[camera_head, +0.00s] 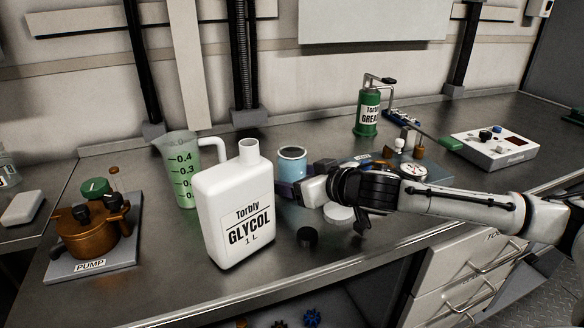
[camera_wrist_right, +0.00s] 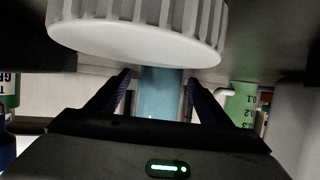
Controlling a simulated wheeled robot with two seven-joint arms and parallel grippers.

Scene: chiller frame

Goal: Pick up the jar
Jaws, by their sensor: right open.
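The jar (camera_head: 291,163) is light blue, open-topped and upright on the grey bench, behind and right of the white glycol bottle (camera_head: 238,210). My right gripper (camera_head: 287,188) reaches in from the right, low at the jar's near side. In the right wrist view, which is upside down, the jar (camera_wrist_right: 161,92) shows between the two dark fingers of my right gripper (camera_wrist_right: 159,82). The fingers are open; whether they touch the jar cannot be told. My left gripper is not in view.
A white ribbed lid (camera_head: 339,214) lies close under my right gripper; it looms large in the wrist view (camera_wrist_right: 140,30). A black cap (camera_head: 307,237) lies nearby. A measuring jug (camera_head: 178,170) and pump (camera_head: 95,225) stand left; a gauge (camera_head: 413,170) and grease can (camera_head: 368,115) stand right.

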